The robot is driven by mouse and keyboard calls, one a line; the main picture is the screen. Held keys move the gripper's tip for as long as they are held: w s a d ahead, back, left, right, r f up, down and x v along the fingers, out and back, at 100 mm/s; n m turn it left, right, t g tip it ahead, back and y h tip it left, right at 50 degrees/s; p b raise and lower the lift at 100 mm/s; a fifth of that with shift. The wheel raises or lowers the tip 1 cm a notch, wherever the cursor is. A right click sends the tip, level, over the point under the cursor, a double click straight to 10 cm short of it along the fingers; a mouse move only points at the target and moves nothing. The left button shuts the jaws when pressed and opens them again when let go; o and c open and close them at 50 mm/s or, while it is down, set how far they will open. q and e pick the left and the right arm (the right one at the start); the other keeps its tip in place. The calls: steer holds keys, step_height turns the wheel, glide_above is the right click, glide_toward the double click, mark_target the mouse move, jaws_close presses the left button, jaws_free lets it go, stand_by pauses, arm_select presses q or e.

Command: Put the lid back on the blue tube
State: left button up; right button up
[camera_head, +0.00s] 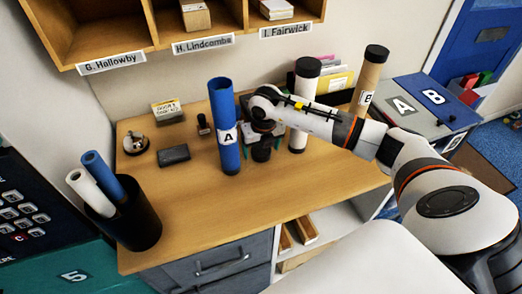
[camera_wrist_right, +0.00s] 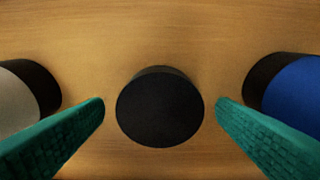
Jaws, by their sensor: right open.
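The blue tube (camera_head: 229,150), labelled A, stands upright on the desk with no lid on its top end. A black lid (camera_head: 261,153) rests on the desk between the blue tube and a white tube. My right gripper (camera_head: 262,141) is above this lid, pointing down, partly hidden by its own wrist. In the right wrist view its green fingers (camera_wrist_right: 160,108) are open, one on each side of the lid (camera_wrist_right: 160,112), with gaps on both sides. The blue tube (camera_wrist_right: 297,88) is close beyond the right finger there. My left gripper is not in view.
The black-capped white tube (camera_head: 301,118) stands close on the gripper's other side, also in the wrist view (camera_wrist_right: 18,95). A brown tube (camera_head: 368,82) stands behind my arm. A dark bin (camera_head: 135,222) holds rolls at left. The desk front (camera_head: 215,205) is clear.

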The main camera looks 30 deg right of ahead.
steer(key=c, duration=1.1)
steer(key=shift+r, duration=0.1)
step_height(320, 180, up, 20)
steer(key=b, duration=0.4)
step_height(320, 180, up, 8)
steer(key=p, duration=0.2)
glide_above(261, 150)
